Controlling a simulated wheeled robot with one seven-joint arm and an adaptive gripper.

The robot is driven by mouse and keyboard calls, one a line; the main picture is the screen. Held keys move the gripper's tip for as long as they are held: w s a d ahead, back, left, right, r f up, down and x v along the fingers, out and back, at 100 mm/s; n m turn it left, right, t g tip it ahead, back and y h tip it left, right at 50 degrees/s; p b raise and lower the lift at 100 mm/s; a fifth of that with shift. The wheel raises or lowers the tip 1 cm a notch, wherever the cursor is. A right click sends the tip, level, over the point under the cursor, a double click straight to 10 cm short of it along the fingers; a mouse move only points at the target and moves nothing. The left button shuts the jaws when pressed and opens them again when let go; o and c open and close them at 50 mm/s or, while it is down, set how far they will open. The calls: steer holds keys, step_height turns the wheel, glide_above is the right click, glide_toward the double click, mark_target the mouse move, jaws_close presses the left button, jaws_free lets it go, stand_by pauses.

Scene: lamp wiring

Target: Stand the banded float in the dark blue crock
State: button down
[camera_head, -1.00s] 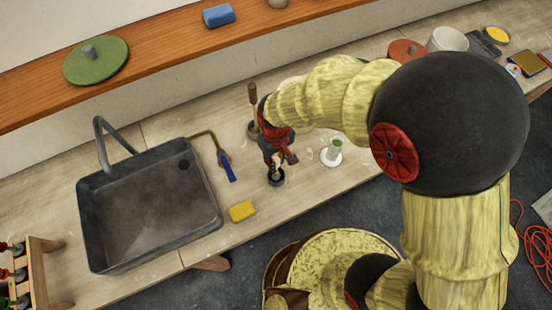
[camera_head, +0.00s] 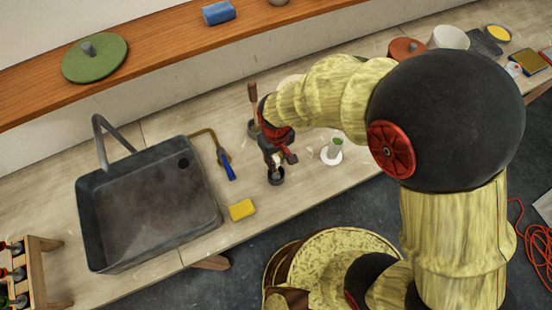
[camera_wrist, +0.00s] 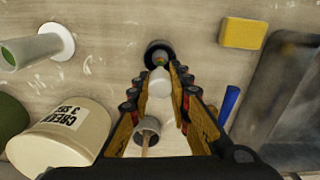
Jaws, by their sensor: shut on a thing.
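My gripper (camera_wrist: 160,91) is shut on the banded float (camera_wrist: 160,83), whose white near end shows between the fingertips in the wrist view. A small green and yellow part shows beyond it, over the mouth of the dark crock (camera_wrist: 152,50). In the head view, my gripper (camera_head: 277,158) is right above the dark crock (camera_head: 276,177), which stands on the bench near its front edge. The float's lower end lines up with the crock's mouth; I cannot tell how deep it is. The fingers hide much of the float.
A green-topped white piece on a round base (camera_head: 332,152) stands to the right. A pot with a wooden-handled tool (camera_head: 253,95) stands behind. A cream canister (camera_wrist: 62,139) shows in the wrist view. A yellow sponge (camera_head: 242,210) and the sink (camera_head: 150,215) are left.

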steer(key=shift+f, duration=0.3)
steer(key=c, duration=1.6)
jaws_free()
step_height(320, 180, up, 12)
steer(key=shift+r, duration=0.1)
steer(key=s+d+r+m+t+b, duration=0.2)
steer(key=d+b, duration=0.2)
steer(key=d, duration=0.3)
steer(key=s+d+r+m+t+b, duration=0.1)
steer(key=s+d+r+m+b, duration=0.1)
steer(key=d, duration=0.6)
steer(key=s+d+r+m+t+b, duration=0.2)
steer(key=s+d+m+b, duration=0.1)
steer(key=d+b, duration=0.3)
steer(key=shift+s+d+r+m+t, duration=0.1)
steer(key=shift+s+d+m+t, duration=0.05)
steer(key=shift+d, duration=0.3)
steer(key=shift+s+d+m+t, duration=0.1)
steer(key=shift+d+m+t, duration=0.05)
steer(key=shift+d, duration=0.3)
